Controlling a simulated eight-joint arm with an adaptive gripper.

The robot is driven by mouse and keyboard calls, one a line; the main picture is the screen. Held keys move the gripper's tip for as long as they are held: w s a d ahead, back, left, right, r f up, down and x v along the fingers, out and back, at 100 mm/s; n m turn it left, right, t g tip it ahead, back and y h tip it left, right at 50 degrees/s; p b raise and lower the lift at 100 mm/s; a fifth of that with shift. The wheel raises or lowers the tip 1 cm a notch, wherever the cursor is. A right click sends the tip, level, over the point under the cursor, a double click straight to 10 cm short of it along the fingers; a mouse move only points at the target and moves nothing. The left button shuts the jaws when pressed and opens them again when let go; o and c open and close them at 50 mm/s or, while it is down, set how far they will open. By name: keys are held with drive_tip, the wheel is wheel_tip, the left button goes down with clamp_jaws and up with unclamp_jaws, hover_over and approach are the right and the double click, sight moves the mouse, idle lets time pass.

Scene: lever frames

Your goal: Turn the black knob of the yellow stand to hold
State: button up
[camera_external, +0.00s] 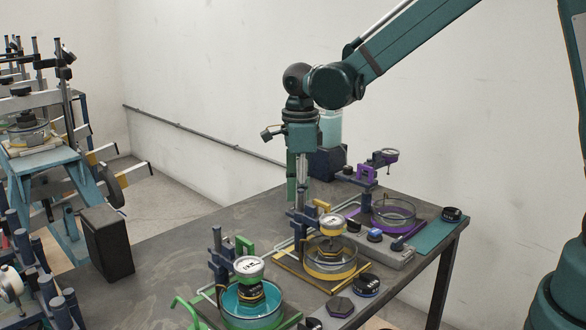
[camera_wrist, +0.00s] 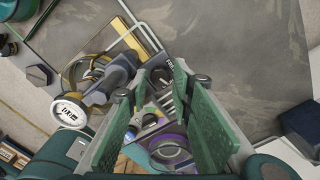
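The yellow stand (camera_external: 290,276) is on the table in the middle row, with a yellow-rimmed glass dish (camera_external: 331,271), a dark post and a white-faced gauge (camera_external: 326,226). In the wrist view its yellow ring (camera_wrist: 78,70) and gauge (camera_wrist: 70,112) lie left of my fingers. A small black part (camera_external: 353,226) shows beside the gauge; I cannot tell whether it is the knob, or how it is turned. My gripper (camera_external: 298,190) points down above and behind the stand's post. In the wrist view its green fingers (camera_wrist: 160,78) are apart, with nothing held between them.
A purple stand (camera_external: 393,212) is behind and a green stand (camera_external: 248,302) in front. A black round piece (camera_external: 366,285) and a black hexagonal piece (camera_external: 340,306) lie near the yellow stand. The table's left part (camera_external: 185,245) is clear.

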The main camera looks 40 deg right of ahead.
wheel_tip(320, 180, up, 11)
drive_tip(key=shift+f, duration=0.15)
idle(0.4)
idle(0.5)
drive_tip(key=s+d+r+n+t+b, duration=0.1)
drive_tip(key=s+d+r+n+t, duration=0.15)
drive_tip(key=s+d+n, duration=0.35)
drive_tip(key=s+d+r+n+t+b, duration=0.1)
drive_tip(key=s+d+r+n, duration=0.25)
drive_tip(key=s+n, duration=0.4)
drive_tip(key=s+d+f+n+t, duration=0.2)
drive_tip(key=s+d+n, duration=0.1)
drive_tip(key=s+n, duration=0.3)
drive_tip(key=s+d+f+n+t+b, duration=0.1)
drive_tip(key=s+d+n, duration=0.3)
drive_tip(key=s, duration=0.6)
drive_tip(key=shift+d+f+n+t, duration=0.15)
drive_tip(key=shift+f+n+t, duration=0.2)
drive_tip(key=shift+f+n, duration=0.55)
idle(2.6)
